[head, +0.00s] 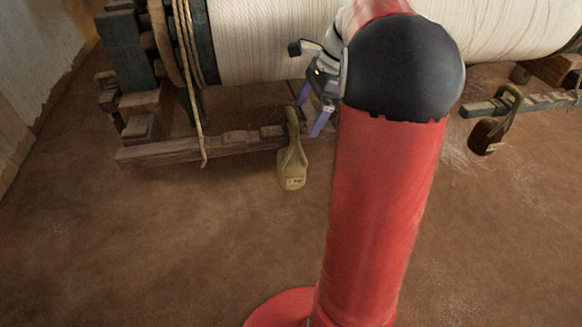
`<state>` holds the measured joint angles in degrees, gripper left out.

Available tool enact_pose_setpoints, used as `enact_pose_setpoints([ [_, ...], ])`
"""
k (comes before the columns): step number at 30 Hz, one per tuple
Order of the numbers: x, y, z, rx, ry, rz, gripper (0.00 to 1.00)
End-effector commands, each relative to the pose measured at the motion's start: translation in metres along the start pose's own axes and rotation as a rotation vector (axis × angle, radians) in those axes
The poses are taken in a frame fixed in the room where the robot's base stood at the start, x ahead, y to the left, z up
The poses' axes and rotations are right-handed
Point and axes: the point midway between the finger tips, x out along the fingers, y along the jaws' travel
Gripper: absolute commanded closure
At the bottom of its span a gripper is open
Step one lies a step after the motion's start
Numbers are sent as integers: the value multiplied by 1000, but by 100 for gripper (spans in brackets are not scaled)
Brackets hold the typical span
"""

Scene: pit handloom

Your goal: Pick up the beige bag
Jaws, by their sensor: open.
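The beige bag (292,170) shows left of the middle of the head view. Its wide lower part carries a small pale label, and its narrow upper part rises past the front of a wooden beam. My gripper (312,108) is open, with its two purple fingers pointing down just right of the bag's narrow top. I see nothing held between the fingers. I cannot tell whether a finger touches the bag or whether the bag hangs or rests on the floor.
A loom roller wound with white thread (262,45) spans the back. A low wooden beam (190,148) lies below it, with a rope (196,110) hanging nearby. A darker brown bag (484,138) is at the right. The brown floor in front is clear left and right of my red arm.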

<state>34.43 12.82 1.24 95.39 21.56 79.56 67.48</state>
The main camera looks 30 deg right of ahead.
Motion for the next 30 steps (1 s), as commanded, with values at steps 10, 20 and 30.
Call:
enact_pose_setpoints([
  [10, 20, 1, 28, -1, 0, 2, 0],
  [20, 61, 0, 28, 0, 0, 1, 0],
  [30, 62, 0, 28, -1, 0, 0, 14],
])
